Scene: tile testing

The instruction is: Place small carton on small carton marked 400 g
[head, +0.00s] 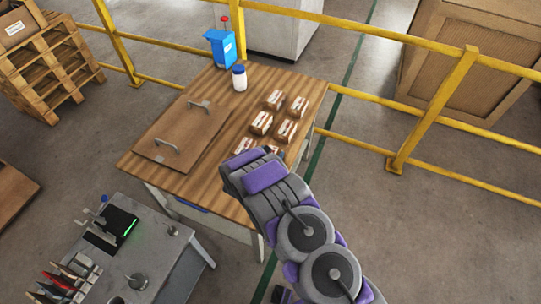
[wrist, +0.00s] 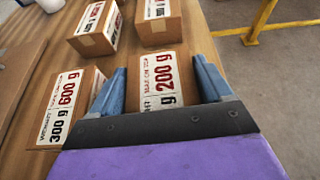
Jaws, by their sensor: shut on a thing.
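My gripper (wrist: 160,72) has its two blue fingers on either side of a small brown carton (wrist: 158,85) with a white label reading 200 g, and is shut on it. I cannot tell whether this carton is clear of the table. Left of it stands a carton (wrist: 68,108) labelled 300 g and 600 g. Two more cartons stand beyond, one at left (wrist: 96,28) and one at right (wrist: 158,22); their marks are not clear enough to read. In the head view, several small cartons (head: 261,122) stand on the table, and my arm hides the gripper. No 400 g mark is legible.
A yellow railing (head: 355,92) runs behind. A grey tool bench (head: 150,265) stands at lower left.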

